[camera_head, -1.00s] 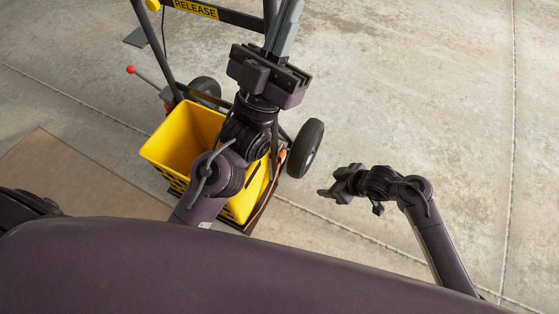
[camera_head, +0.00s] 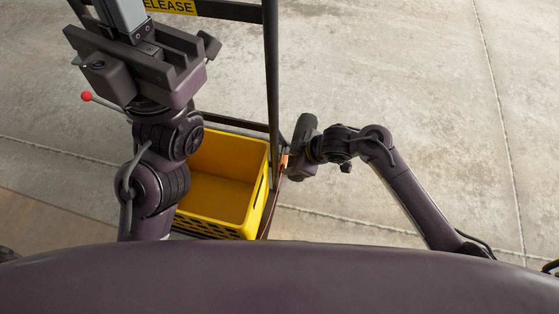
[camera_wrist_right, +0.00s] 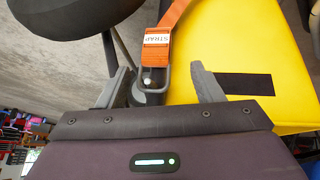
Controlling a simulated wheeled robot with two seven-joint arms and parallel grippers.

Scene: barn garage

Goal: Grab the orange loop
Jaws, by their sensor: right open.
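The orange loop is a flat orange strap (camera_wrist_right: 172,22) with a white label reading STRAP and a metal ring at its lower end, in the right wrist view. In the head view only a small orange patch (camera_head: 284,161) shows beside the yellow crate. My right gripper (camera_wrist_right: 162,76) is open, its fingers on either side of the strap's lower end and apart from it. In the head view my right gripper (camera_head: 290,160) is at the cart's right side. My left gripper (camera_head: 125,25) is raised at the upper left; I cannot tell its jaw state.
The yellow crate (camera_head: 262,175) stands on the cart, its inside looking empty. The cart's dark upright post (camera_head: 271,80) rises next to my right gripper. A dark wheel (camera_wrist_right: 75,15) is at the wrist view's upper left. Concrete floor to the right is clear.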

